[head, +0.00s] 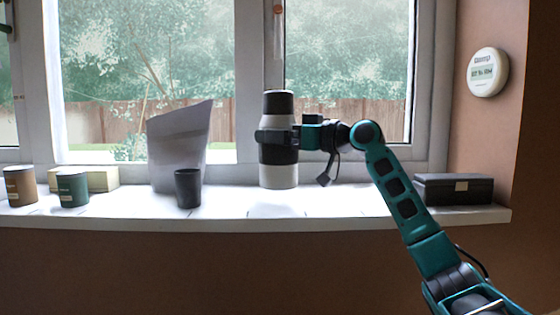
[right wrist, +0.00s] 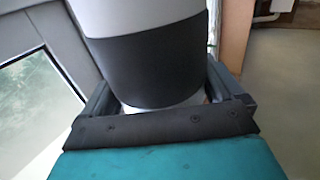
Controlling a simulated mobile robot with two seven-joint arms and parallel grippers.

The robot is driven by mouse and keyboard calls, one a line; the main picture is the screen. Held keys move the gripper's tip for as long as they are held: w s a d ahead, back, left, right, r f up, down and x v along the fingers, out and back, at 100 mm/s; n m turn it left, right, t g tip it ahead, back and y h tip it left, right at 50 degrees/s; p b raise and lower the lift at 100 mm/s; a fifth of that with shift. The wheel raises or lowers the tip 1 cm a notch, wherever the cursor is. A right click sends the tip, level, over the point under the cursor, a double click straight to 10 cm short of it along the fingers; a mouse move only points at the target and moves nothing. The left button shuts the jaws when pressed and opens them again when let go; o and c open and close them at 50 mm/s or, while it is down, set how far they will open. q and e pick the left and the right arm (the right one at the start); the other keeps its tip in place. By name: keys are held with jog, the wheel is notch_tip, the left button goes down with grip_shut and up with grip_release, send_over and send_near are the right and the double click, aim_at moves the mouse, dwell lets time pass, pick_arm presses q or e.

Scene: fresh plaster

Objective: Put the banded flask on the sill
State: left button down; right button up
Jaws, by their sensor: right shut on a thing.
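The banded flask (head: 278,175), with black and white bands and a dark top, is upright over the window sill (head: 340,206). My right gripper (head: 277,136) comes in from the right and is shut around its upper middle. The right wrist view shows the flask (right wrist: 155,68) close up between the fingers of my right gripper (right wrist: 160,105). A pale patch with a faint shadow lies on the sill below the flask, with a gap between them. Whether its base touches the sill is hard to tell. My left gripper is out of view.
Left of the flask stand a dark cup (head: 188,189) and a tall grey slanted holder (head: 178,145). Farther left are a green tin (head: 72,189), a brown tin (head: 20,186) and a cream box (head: 103,179). A black box (head: 454,191) sits at right. Sill around the flask is clear.

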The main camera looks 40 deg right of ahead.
aim_at(280, 153)
notch_tip(280, 153, down, 4)
jog(key=shift+r+b, duration=0.25)
jog(key=shift+b, duration=0.2)
jog(key=shift+f, duration=0.3)
jog(key=o, duration=1.2)
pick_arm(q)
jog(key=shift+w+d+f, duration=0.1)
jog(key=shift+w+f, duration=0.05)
